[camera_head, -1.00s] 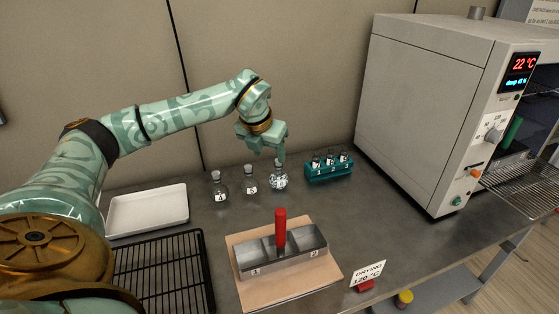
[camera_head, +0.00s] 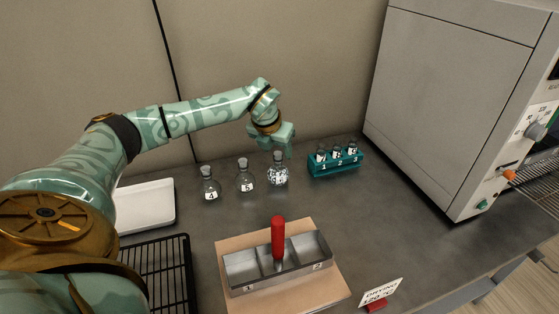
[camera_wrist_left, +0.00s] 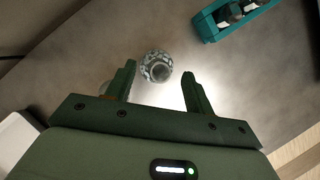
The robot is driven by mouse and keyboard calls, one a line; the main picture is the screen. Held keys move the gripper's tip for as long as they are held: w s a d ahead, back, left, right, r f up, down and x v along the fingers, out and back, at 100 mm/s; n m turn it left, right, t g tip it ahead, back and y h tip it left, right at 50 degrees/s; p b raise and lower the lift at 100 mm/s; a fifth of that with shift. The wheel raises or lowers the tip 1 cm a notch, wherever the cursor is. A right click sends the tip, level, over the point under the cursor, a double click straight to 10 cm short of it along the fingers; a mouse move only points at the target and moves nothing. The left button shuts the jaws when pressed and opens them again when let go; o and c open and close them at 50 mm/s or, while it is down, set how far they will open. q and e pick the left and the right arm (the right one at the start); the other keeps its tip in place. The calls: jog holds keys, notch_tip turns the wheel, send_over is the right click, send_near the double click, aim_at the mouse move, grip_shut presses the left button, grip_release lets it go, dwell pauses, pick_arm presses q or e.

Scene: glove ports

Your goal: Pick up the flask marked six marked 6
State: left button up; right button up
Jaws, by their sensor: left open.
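Three stoppered glass flasks stand in a row on the grey bench. The left flask (camera_head: 209,185) reads 4 and the middle flask (camera_head: 245,176) reads 5. The right flask (camera_head: 278,173) has dark-and-white patterned contents; its own number is not clearly legible. My left gripper (camera_head: 288,153) is above and just behind this right flask, jaws open and empty. In the left wrist view the patterned flask (camera_wrist_left: 155,66) shows from above, in line with the gap between the open fingers (camera_wrist_left: 158,72). I cannot tell whether they touch it. My right gripper is not in view.
A teal rack (camera_head: 336,165) with several small flasks stands right of the row. A white tray (camera_head: 146,206) and black wire rack (camera_head: 165,275) lie left. A metal divided box (camera_head: 277,265) with a red handle sits in front. A large oven (camera_head: 455,110) stands at right.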

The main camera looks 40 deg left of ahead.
aim_at(279, 159)
pick_arm(q)
jog(key=b+x, duration=0.1)
jog(key=x, duration=0.1)
jog(key=b+x, duration=0.1)
jog(key=x, duration=0.1)
jog(key=shift+d+f, duration=0.15)
jog(key=shift+f, duration=0.35)
jog(key=shift+w+f, duration=0.1)
jog(key=shift+f, duration=0.15)
jog(key=shift+r, duration=0.15)
jog(key=c, duration=0.9)
grip_shut()
